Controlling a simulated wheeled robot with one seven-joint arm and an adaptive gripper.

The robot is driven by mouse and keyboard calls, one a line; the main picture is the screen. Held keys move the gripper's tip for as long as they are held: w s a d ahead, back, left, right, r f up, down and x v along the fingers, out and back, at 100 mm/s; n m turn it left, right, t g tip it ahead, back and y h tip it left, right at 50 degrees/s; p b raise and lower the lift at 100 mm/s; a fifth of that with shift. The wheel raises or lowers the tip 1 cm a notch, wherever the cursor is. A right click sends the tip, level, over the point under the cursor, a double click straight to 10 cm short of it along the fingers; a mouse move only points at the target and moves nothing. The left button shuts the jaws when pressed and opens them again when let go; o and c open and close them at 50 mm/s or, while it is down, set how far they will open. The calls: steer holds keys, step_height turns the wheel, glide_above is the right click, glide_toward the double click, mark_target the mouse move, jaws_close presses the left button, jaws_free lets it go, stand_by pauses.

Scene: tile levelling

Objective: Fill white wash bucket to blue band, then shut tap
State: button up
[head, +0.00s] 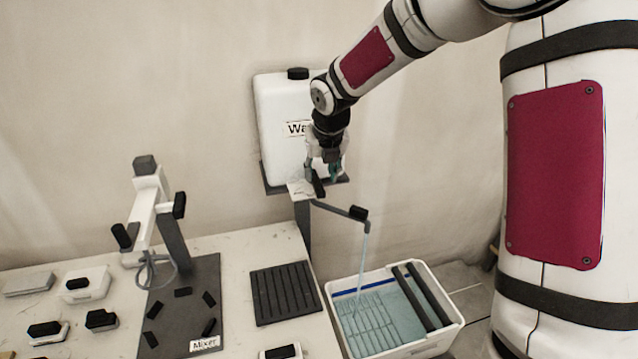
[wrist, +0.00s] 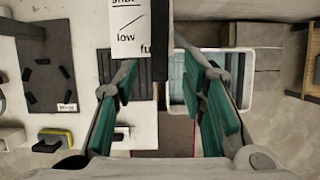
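The white wash bucket (head: 448,330) stands on the floor right of the table; part of it shows in the wrist view (wrist: 250,118). A water stream (head: 363,255) runs from the dark spout (head: 340,209) into it. The blue band (head: 360,289) shows along the inner back wall, with the water (head: 398,318) appearing below it. The white tank (head: 275,120) stands behind the tap. My gripper (head: 322,183) is at the tap below the tank. In the wrist view its teal-padded fingers (wrist: 162,85) are apart, with a dark bar (wrist: 162,45) between them, seemingly untouched.
A white card reading "low" (wrist: 126,38) is beside the bar; its other words are partly cut off. A grate (head: 284,292) lies inside the table edge. A mixer stand (head: 170,235) and several small black-topped items stand at left. Dark bars (head: 420,297) cross the bucket.

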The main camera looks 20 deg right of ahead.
mark_target(319, 185)
steer(key=shift+x, duration=2.55)
jaws_close()
